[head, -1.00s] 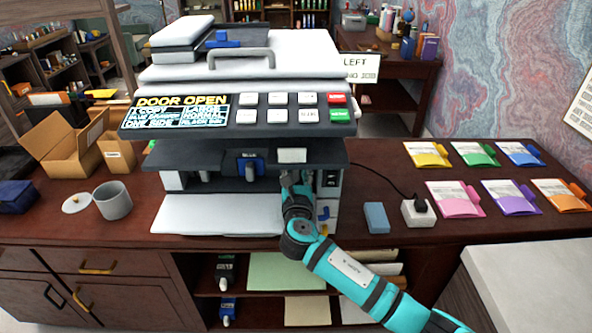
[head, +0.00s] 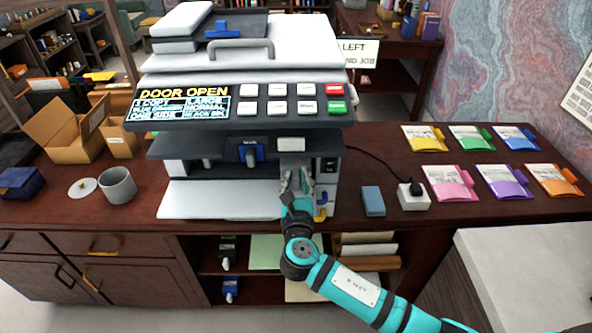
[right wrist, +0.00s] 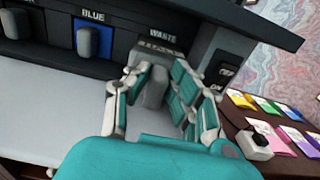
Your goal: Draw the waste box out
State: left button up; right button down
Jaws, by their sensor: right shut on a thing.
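The waste box (right wrist: 154,90) is a grey piece under the WASTE label in the copier's open front bay, right of the blue cartridge. My right gripper (right wrist: 157,104) has its fingers on either side of the grey part and is shut on it. In the head view my right gripper (head: 297,183) is at the right end of the bay, in front of the copier (head: 240,110). The fingers hide most of the box, and I cannot tell how far out it sits. My left gripper is not in view.
The copier's screen reads DOOR OPEN. A blue cartridge (head: 250,152) is in the bay, above the lowered white door (head: 215,200). A blue block (head: 373,201) and a white socket box (head: 412,196) lie to the right. Coloured folders (head: 505,181) lie farther right.

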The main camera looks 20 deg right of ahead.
jog(key=shift+p+v, duration=1)
jog(key=shift+v, duration=1.75)
jog(key=p+v, duration=0.3)
jog(key=v, duration=1.4)
jog(key=shift+r+p, duration=0.15)
jog(key=shift+p, duration=0.2)
